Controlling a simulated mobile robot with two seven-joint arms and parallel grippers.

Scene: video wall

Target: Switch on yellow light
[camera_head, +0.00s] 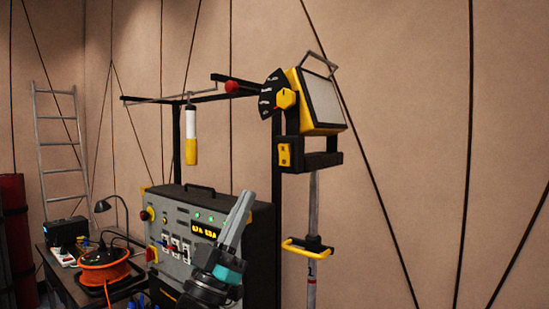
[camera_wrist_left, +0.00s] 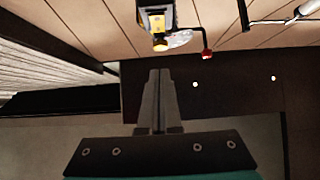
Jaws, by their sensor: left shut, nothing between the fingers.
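The yellow work light (camera_head: 292,80) hangs at the upper right in the head view, its panel (camera_head: 323,98) grey and apparently unlit. A yellow knob (camera_head: 287,99) is on its side, and a yellow switch (camera_head: 285,155) is on the black bracket below. My left gripper (camera_head: 247,197) is shut and empty, pointing up in front of the control box, below and left of the light and apart from it. In the left wrist view its shut fingers (camera_wrist_left: 158,74) point toward a light with a yellow knob (camera_wrist_left: 160,44). My right gripper is not in view.
A grey control box (camera_head: 180,226) with green lamps and a display stands behind my left gripper. A white-yellow hanging handle (camera_head: 191,136) and a red-tipped lever (camera_head: 233,87) are above it. An orange cable reel (camera_head: 103,275) sits at left. The right side is open.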

